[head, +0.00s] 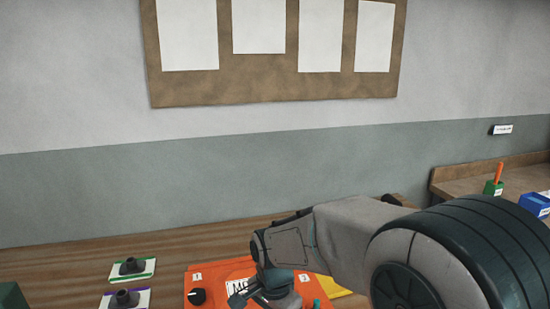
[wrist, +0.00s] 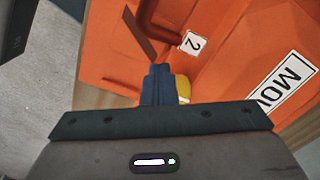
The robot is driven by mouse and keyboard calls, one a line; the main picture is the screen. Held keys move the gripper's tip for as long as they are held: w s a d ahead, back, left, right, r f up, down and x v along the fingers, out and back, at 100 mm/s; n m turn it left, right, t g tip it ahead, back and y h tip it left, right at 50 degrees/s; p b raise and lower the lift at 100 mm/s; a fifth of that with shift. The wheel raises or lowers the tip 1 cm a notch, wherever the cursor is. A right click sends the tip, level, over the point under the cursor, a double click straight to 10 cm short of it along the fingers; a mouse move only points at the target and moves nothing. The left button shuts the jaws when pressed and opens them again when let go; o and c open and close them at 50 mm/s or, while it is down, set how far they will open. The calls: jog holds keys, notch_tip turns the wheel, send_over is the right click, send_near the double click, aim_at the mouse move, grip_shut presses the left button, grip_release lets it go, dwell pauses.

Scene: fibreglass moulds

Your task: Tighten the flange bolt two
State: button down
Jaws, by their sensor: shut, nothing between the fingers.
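An orange mould (head: 230,268) lies on the wooden bench, partly hidden behind my arm in the head view. A black knob-like bolt (head: 196,297) stands on it below a tag marked 1. In the wrist view the orange mould (wrist: 115,50) fills the upper part, with a tag marked 2 (wrist: 193,43) and a MOULD label (wrist: 283,88). A dark reddish shape lies left of tag 2; I cannot tell whether it is a recess or a part. No bolt two shows clearly. My gripper (wrist: 159,70) is shut and empty, its fingertips over the mould below tag 2.
Two small trays with dark fittings, one green-edged (head: 132,268) and one purple-edged (head: 124,299), stand left of the mould. A yellow item (head: 335,288) lies at its right. A side bench (head: 455,187) holds a green holder (head: 493,188) and blue box (head: 535,203).

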jog(key=shift+w+a, duration=0.35)
jog(key=shift+a, duration=0.05)
jog(key=shift+w+a, duration=0.25)
jog(key=shift+a, duration=0.05)
jog(key=shift+w+a, duration=0.2)
jog(key=shift+w, duration=0.25)
dwell(0.5)
jog(key=shift+a, duration=0.2)
jog(key=shift+a, duration=0.15)
notch_tip(320, 180, up, 6)
jog(key=p, duration=0.5)
